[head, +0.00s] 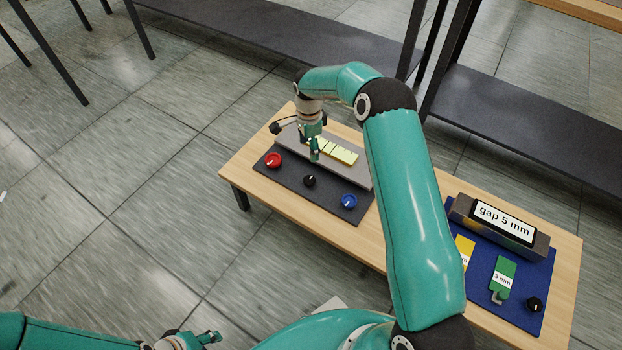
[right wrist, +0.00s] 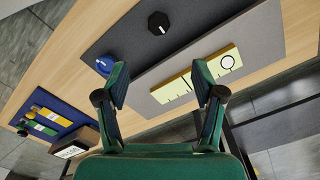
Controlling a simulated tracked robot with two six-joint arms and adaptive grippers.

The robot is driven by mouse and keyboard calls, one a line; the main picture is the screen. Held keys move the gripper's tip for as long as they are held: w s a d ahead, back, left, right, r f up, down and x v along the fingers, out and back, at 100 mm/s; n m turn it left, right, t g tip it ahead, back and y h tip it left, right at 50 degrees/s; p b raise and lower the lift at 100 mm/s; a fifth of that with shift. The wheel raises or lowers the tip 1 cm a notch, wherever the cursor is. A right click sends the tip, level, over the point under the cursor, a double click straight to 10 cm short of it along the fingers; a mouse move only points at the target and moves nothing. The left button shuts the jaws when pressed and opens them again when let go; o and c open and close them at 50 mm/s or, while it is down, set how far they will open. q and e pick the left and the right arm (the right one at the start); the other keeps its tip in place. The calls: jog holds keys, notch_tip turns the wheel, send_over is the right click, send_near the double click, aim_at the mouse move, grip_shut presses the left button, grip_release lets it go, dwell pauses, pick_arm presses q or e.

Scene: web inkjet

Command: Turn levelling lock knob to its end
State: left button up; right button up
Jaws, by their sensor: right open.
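Three knobs stand in a row on a dark grey mat (head: 330,204): a red knob (head: 273,160), a black knob (head: 309,181) and a blue knob (head: 349,201). No label shows which is the levelling lock knob. My right gripper (head: 314,152) is open and empty over the grey block, behind the black knob. In the right wrist view, the black knob (right wrist: 158,22) and the blue knob (right wrist: 105,66) lie beyond the open fingers (right wrist: 160,84). My left gripper (head: 207,338) is at the bottom edge, away from the table; its jaw state is unclear.
A yellow marked strip (head: 338,152) lies on the grey block (head: 352,178). Dark benches (head: 260,35) stand behind.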

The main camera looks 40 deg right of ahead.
aim_at(309, 178)
notch_tip(309, 178, down, 15)
jog(key=b, duration=0.3)
jog(key=shift+f, duration=0.2)
